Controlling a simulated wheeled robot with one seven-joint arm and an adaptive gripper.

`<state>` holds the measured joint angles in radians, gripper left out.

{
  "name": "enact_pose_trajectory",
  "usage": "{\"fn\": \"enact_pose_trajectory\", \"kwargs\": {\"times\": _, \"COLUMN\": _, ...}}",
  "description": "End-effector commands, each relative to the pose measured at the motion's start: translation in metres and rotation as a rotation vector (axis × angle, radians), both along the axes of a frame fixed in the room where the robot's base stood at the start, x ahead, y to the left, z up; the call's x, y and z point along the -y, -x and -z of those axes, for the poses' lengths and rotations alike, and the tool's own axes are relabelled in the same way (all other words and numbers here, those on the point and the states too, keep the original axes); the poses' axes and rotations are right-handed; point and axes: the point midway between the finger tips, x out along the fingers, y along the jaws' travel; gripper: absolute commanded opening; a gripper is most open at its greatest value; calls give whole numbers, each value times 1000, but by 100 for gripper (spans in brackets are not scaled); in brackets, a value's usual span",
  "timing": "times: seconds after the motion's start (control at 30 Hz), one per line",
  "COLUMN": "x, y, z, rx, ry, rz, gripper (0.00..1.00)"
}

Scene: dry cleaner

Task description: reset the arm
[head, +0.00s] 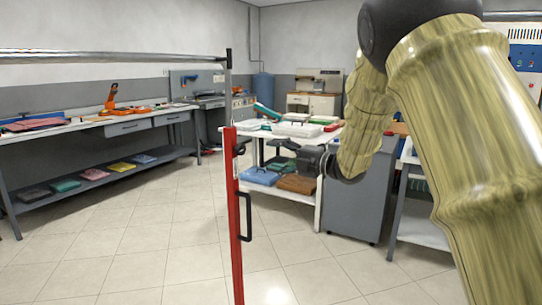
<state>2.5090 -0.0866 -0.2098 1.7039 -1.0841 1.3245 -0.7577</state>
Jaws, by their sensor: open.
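My arm (445,130) fills the right side of the head view, with wood-patterned links and a black joint at the top. One link (368,118) hangs down in front of the grey cabinet and ends in a dark part near the middle table. Nothing is seen held by the arm.
A red post (235,215) with a black handle stands close in front, under a metal rail (110,56). A long workbench (90,128) is at left. The middle table (318,205) holds folded items, beside a grey cabinet (358,205). Tiled floor (130,250) is open at lower left.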

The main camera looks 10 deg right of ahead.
Motion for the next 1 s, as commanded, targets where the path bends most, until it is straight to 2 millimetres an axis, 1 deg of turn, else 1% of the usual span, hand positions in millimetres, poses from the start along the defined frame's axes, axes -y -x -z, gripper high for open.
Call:
{"fn": "enact_pose_trajectory", "kwargs": {"times": 0.3, "x": 1, "y": 0, "z": 3, "rx": -5, "ry": -3, "rz": 2, "gripper": 58}}
{"fn": "enact_pose_trajectory", "kwargs": {"times": 0.37, "x": 2, "y": 0, "z": 11, "rx": -23, "ry": -11, "rz": 11, "gripper": 58}}
{"fn": "enact_pose_trajectory", "kwargs": {"times": 0.47, "x": 6, "y": -1, "z": 40, "rx": -89, "ry": -45, "rz": 49, "gripper": 58}}
{"fn": "enact_pose_trajectory", "kwargs": {"times": 0.57, "x": 13, "y": 0, "z": 90, "rx": -203, "ry": -103, "rz": 114, "gripper": 58}}
{"fn": "enact_pose_trajectory", "kwargs": {"times": 0.6, "x": 17, "y": 1, "z": 113, "rx": -257, "ry": -130, "rz": 147, "gripper": 58}}
{"fn": "enact_pose_trajectory", "kwargs": {"times": 0.63, "x": 21, "y": 3, "z": 130, "rx": -297, "ry": -150, "rz": 172, "gripper": 58}}
{"fn": "enact_pose_trajectory", "kwargs": {"times": 0.67, "x": 24, "y": 5, "z": 147, "rx": -336, "ry": -171, "rz": 197, "gripper": 58}}
{"fn": "enact_pose_trajectory", "kwargs": {"times": 0.7, "x": 28, "y": 9, "z": 170, "rx": -388, "ry": -195, "rz": 231, "gripper": 58}}
{"fn": "enact_pose_trajectory", "kwargs": {"times": 0.77, "x": 33, "y": 16, "z": 203, "rx": -466, "ry": -233, "rz": 280, "gripper": 58}}
{"fn": "enact_pose_trajectory", "kwargs": {"times": 0.8, "x": 37, "y": 22, "z": 225, "rx": -518, "ry": -256, "rz": 314, "gripper": 58}}
{"fn": "enact_pose_trajectory", "kwargs": {"times": 0.87, "x": 42, "y": 32, "z": 258, "rx": -595, "ry": -290, "rz": 367, "gripper": 58}}
{"fn": "enact_pose_trajectory", "kwargs": {"times": 0.9, "x": 46, "y": 40, "z": 279, "rx": -643, "ry": -311, "rz": 402, "gripper": 58}}
{"fn": "enact_pose_trajectory", "kwargs": {"times": 0.97, "x": 52, "y": 53, "z": 311, "rx": -719, "ry": -343, "rz": 456, "gripper": 58}}
{"fn": "enact_pose_trajectory", "kwargs": {"times": 1.0, "x": 55, "y": 63, "z": 332, "rx": -768, "ry": -364, "rz": 492, "gripper": 58}}
